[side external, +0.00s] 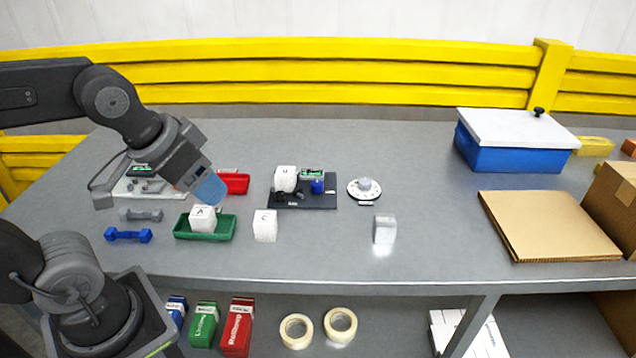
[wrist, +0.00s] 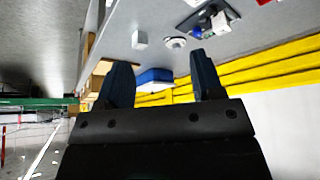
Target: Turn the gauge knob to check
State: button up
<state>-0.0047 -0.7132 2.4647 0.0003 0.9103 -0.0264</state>
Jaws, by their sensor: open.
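The gauge knob (side external: 365,184) is a small pale grey knob on a round white dial (side external: 353,194) with dark marks around its edge. It sits on the table just right of a dark pad; its pointer setting is too small to read. The dial also shows in the wrist view (wrist: 175,43), beyond the fingers.
The green tray (side external: 205,236) holds block A (side external: 203,219). Block C (side external: 265,226), a plain pale cube (side external: 384,230) and the dark pad (side external: 318,205) with block U (side external: 285,179) stand near the dial. A blue box (side external: 512,148) and flat cardboard (side external: 545,226) are right.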

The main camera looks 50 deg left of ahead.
jog(key=w+r+n, duration=0.1)
jog(key=w, duration=0.1)
jog(key=w+a+r+n, duration=0.1)
jog(key=w, duration=0.2)
jog(key=w+r+n+g, duration=0.1)
jog(key=w, duration=0.2)
jog(key=shift+a, duration=0.2)
jog(key=shift+c, duration=1.2)
jog(key=n+g, duration=0.5)
jog(key=n, duration=0.6)
send_over(317, 183)
notch_tip(317, 183, down, 14)
notch_tip(317, 183, down, 13)
jog(key=shift+r, duration=0.1)
jog(key=c, duration=0.6)
